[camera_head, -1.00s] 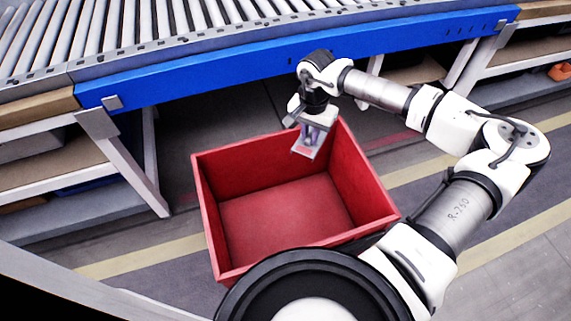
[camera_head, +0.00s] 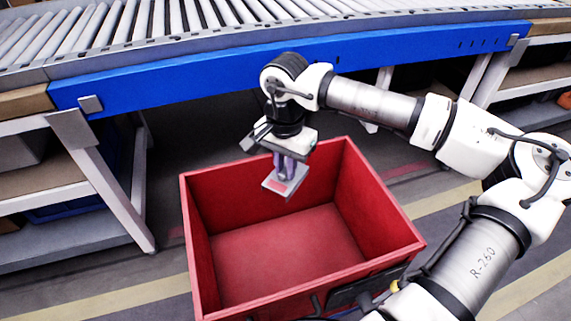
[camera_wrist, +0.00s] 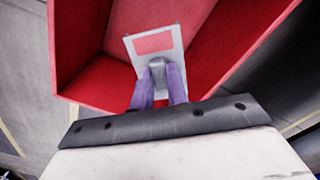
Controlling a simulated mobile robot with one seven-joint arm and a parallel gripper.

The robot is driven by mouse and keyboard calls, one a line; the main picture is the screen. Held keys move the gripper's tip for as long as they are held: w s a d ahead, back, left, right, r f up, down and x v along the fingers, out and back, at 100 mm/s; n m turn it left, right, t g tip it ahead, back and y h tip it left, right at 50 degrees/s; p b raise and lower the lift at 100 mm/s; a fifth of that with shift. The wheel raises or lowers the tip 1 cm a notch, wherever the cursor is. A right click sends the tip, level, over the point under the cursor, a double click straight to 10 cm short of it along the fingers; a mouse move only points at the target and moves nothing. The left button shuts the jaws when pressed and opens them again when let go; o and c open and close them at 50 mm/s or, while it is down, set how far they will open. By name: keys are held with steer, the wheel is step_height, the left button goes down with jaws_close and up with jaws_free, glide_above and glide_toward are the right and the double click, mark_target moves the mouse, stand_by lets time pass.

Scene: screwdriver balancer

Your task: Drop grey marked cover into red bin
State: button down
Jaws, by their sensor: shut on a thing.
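The grey cover (camera_head: 293,183) has a red mark on its face. It is held in my gripper (camera_head: 289,170), which is shut on it and points down. In the head view the cover hangs over the back part of the red bin (camera_head: 352,150), at about the height of its rim. In the wrist view the grey cover (camera_wrist: 168,45) shows its red patch, with the purple fingers of my gripper (camera_wrist: 157,80) closed on its raised middle. Behind it in that view are the inner walls of the red bin (camera_wrist: 225,40). The visible bin floor is empty.
A roller conveyor with a blue side rail (camera_head: 200,85) runs across the back, close behind my gripper. Shelving (camera_head: 60,185) stands at the left and more at the right. Floor around the bin looks clear.

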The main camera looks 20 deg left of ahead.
mark_target(285, 170)
step_height(285, 170, down, 4)
steer(key=shift+f+b, duration=0.1)
steer(key=shift+b, duration=1)
steer(key=c, duration=1.3)
jaws_free()
step_height(285, 170, up, 14)
steer(key=p, duration=0.4)
